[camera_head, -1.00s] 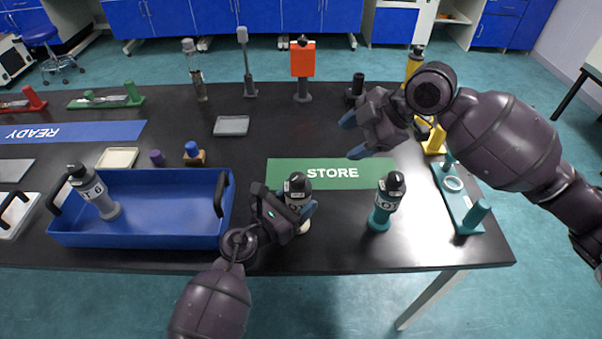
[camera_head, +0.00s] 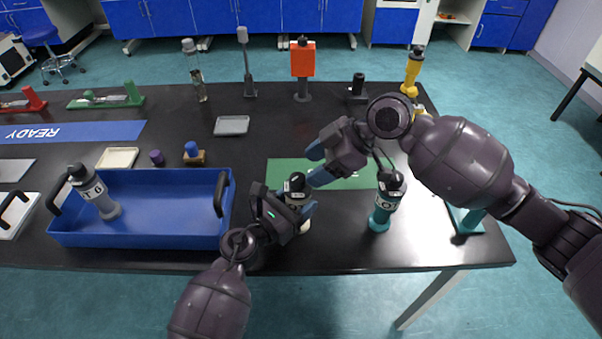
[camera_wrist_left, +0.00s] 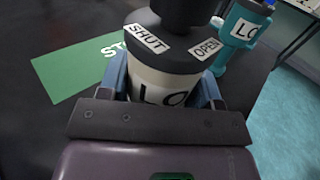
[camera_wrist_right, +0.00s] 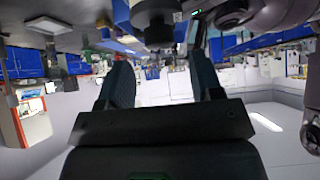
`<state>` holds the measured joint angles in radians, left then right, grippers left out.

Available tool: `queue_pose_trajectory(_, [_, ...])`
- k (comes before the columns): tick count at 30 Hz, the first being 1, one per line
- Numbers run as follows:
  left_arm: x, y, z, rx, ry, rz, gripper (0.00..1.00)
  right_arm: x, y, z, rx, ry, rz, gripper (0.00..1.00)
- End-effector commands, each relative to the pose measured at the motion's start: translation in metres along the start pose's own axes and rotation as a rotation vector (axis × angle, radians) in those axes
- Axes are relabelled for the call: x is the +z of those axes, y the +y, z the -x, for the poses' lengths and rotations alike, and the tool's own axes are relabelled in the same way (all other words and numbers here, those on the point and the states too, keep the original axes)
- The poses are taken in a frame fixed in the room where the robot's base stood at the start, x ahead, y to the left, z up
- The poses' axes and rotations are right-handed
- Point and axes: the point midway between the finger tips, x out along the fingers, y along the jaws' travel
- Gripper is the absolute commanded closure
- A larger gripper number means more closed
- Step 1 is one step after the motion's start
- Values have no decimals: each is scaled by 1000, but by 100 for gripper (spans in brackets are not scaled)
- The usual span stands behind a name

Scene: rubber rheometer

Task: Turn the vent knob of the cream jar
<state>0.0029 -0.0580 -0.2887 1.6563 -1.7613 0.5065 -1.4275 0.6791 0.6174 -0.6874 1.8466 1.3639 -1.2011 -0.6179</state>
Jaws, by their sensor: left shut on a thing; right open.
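The cream jar (camera_head: 304,226) stands on the black bench in front of the green STORE mat. It also shows in the left wrist view (camera_wrist_left: 160,84), cream-bodied with a dark collar bearing SHUT and OPEN labels. Its black vent knob (camera_head: 296,179) is on top, cut off by the frame edge in the left wrist view. My left gripper (camera_head: 303,213) is shut around the jar's body, one finger on each side (camera_wrist_left: 161,84). My right gripper (camera_head: 315,166) is open and empty, just right of the knob and slightly above it, apart from it.
A teal jar (camera_head: 383,208) stands to the right, below my right forearm. A blue tray (camera_head: 150,240) holding a grey jar (camera_head: 98,194) is at the left. The STORE mat (camera_head: 280,172) lies behind the cream jar. An orange-topped stand (camera_head: 303,62) is farther back.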

Motion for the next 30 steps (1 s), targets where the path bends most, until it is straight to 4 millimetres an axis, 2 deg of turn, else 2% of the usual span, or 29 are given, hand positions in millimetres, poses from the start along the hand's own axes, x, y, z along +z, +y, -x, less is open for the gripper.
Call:
queue_pose_trajectory(3, [0,0,0,0,0,0,69,-1,0,-19,-1,1,0,40])
queue_pose_trajectory(9, [0,0,0,0,1,0,69,0,0,-39,0,1,1,40])
queue_pose_trajectory(21, [0,0,0,0,0,0,69,0,0,-44,1,0,2,40])
queue_pose_trajectory(30, [0,0,0,1,0,0,69,0,0,-44,1,0,2,86])
